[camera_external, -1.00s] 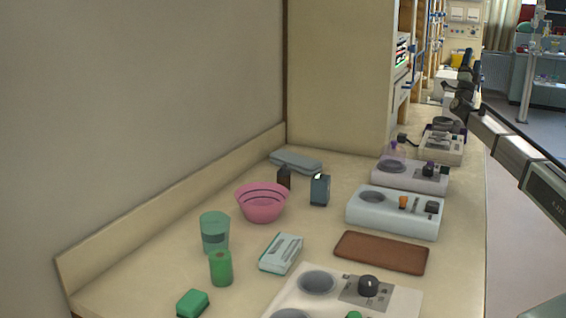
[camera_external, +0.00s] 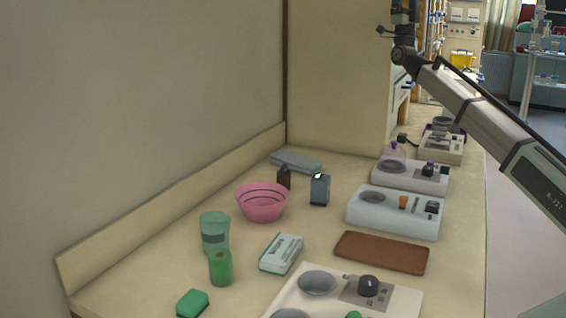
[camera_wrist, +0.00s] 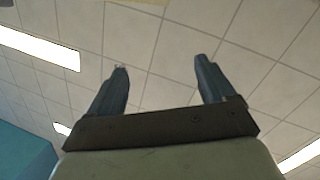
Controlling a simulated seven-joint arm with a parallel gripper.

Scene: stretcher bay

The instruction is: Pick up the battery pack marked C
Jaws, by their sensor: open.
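No letter C is legible on anything in the outside view, so I cannot tell which thing is the battery pack marked C. In the outside view my arm rises at the upper right, well above the counter.
A pink bowl (camera_external: 262,203), a teal cup (camera_external: 215,233), a green cylinder (camera_external: 221,268) and a white-and-teal carton (camera_external: 281,254) stand on the left half. A brown tray (camera_external: 381,253) and several devices, one pale blue (camera_external: 395,222), line the right. A wall bounds the left.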

